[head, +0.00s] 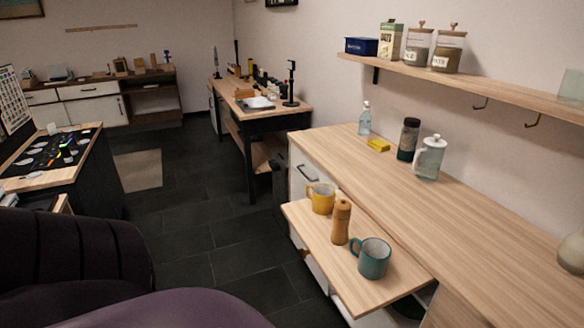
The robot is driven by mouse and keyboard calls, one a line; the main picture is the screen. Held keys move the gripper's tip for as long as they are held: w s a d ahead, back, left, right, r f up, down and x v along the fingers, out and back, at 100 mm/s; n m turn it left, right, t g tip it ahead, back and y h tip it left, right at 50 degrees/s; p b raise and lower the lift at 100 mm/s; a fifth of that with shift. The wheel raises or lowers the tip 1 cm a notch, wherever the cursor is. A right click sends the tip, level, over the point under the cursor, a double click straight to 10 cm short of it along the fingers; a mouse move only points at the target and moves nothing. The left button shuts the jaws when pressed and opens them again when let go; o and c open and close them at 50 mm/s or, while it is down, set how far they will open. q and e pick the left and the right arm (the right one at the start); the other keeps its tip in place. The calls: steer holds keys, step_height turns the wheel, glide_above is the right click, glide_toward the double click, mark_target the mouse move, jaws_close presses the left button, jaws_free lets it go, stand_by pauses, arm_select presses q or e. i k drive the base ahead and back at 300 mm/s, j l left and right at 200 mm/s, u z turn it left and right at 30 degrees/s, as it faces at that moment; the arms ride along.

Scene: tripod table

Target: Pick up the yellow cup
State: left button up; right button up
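The yellow cup (322,199) stands upright at the far end of a light wooden pull-out board (322,258), at the front of the counter. Its handle points to the left. A brown wooden mill (341,222) stands just in front of it to the right and is close to it. A teal mug (373,259) stands nearer on the same board, with its handle to the left. Neither of my grippers shows in the head view.
The wooden counter (465,220) holds a clear bottle (365,119), a yellow block (378,145), a dark bottle (408,139) and a pale lidded jug (429,158). A shelf (480,83) hangs above. A dark purple seat (70,255) fills the lower left. Dark floor (200,240) lies open left of the board.

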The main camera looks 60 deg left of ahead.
mark_target(319, 198)
steer(key=u, duration=1.55)
